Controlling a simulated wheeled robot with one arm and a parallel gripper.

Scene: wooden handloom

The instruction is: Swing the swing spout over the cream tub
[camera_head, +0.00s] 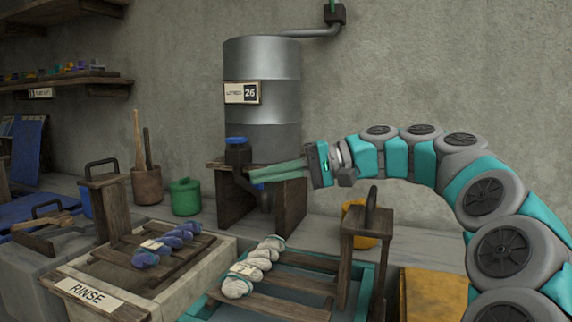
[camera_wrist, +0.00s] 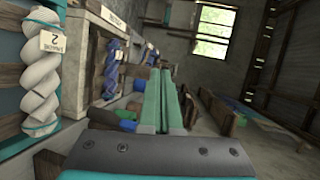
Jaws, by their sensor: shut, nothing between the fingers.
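The swing spout (camera_head: 243,183) is a dark pipe with a blue-topped valve (camera_head: 237,148), low on the front of the steel drum. It slants down to the right, partly behind my fingers. The cream tub (camera_head: 205,272) with the "RINSE" label stands below, at front left, with a blue skein (camera_head: 166,244) on slats across it. My gripper (camera_head: 254,175) is shut and empty, its green fingers pointing left, with the tips right at the spout. I cannot tell whether they touch it. In the wrist view, the closed fingers (camera_wrist: 161,75) show in the middle.
The steel drum (camera_head: 262,95) stands on a wooden stand (camera_head: 290,205). A teal tub (camera_head: 372,280) with a white skein (camera_head: 252,268) is right of the cream tub. Upright wooden handles (camera_head: 103,200) rise near the tubs. A green pot (camera_head: 186,197) stands left of the stand.

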